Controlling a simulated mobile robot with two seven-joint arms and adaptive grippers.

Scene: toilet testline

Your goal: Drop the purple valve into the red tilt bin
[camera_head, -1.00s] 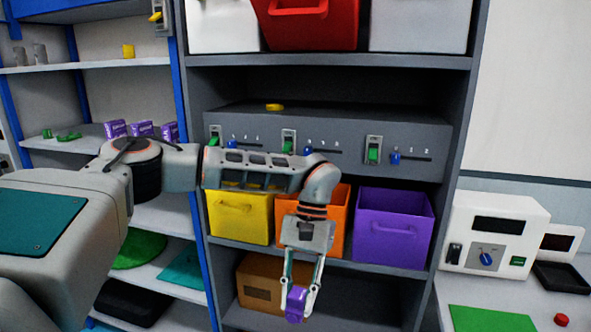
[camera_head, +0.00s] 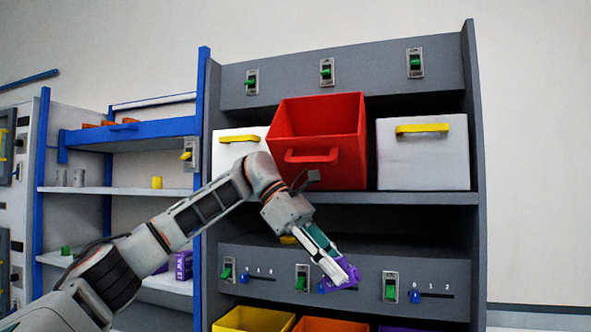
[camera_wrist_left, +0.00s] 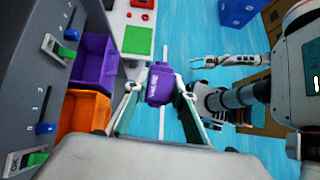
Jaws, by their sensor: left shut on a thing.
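The purple valve (camera_head: 349,272) is held between the fingertips of my left gripper (camera_head: 340,277), which is shut on it. In the head view it is in front of the grey switch panel, below and slightly right of the red tilt bin. The left wrist view also shows the valve (camera_wrist_left: 160,86) between the two fingers. The red tilt bin (camera_head: 322,172) is on the upper shelf, tilted forward with its top open; its floor is hidden. My right gripper (camera_wrist_left: 205,60) shows small in the left wrist view, apart from the valve; its jaw opening is unclear.
White bins (camera_head: 424,160) with yellow handles flank the red bin. The switch panel (camera_head: 450,275) has green switches and blue sliders. Yellow (camera_head: 252,318), orange (camera_head: 330,324) and purple (camera_wrist_left: 93,62) bins stand below. Open air lies between gripper and red bin.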

